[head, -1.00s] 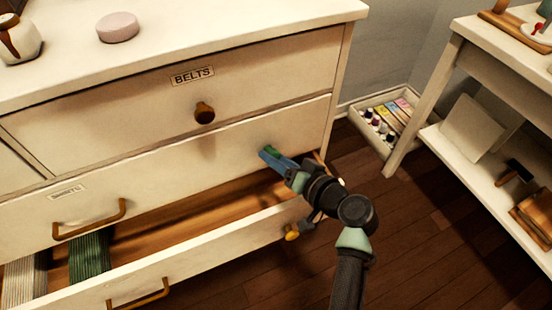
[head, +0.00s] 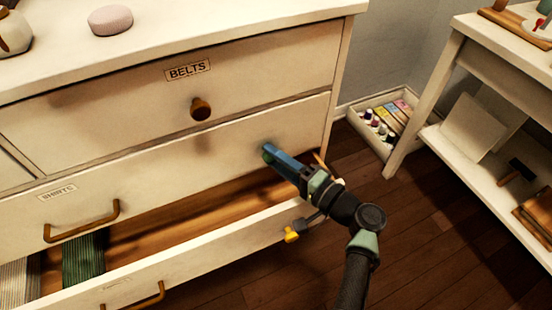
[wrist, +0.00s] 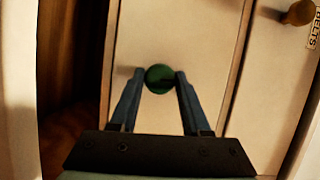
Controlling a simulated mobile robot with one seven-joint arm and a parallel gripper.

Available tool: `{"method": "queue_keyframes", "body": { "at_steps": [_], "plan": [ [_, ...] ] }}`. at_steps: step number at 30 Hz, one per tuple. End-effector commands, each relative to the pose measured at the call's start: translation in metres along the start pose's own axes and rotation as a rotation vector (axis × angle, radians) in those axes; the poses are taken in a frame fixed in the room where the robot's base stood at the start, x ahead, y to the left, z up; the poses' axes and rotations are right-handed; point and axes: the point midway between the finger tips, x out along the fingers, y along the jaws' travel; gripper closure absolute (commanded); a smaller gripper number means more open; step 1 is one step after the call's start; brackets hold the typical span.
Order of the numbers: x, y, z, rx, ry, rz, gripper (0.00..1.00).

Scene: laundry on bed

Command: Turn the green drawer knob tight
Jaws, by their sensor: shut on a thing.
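The green drawer knob (wrist: 159,78) is round and sits on the pale front of the shirts drawer (head: 150,172). In the wrist view my gripper (wrist: 160,82) has its two blue fingers on either side of the knob, shut on it. In the head view my gripper (head: 268,153) reaches the right part of the drawer front, and only a little green of the knob shows at the fingertips. The knob is mostly hidden there by the fingers. How tight it sits cannot be seen.
A lower drawer (head: 210,254) stands open below, with folded striped cloth (head: 83,260) inside. The belts drawer (head: 255,85) above is shut and has a brown knob (head: 200,108). A tray of bottles (head: 378,125) lies on the floor near a white side table (head: 425,95).

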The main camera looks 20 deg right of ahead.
Motion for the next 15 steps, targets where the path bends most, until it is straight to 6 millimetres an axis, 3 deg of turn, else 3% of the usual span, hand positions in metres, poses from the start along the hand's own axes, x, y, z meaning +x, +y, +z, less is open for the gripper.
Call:
{"method": "queue_keyframes", "body": {
  "at_steps": [15],
  "plan": [
    [0.0004,0.0,0.0006,0.083,-0.002,-0.035,1.0]
  ]
}}
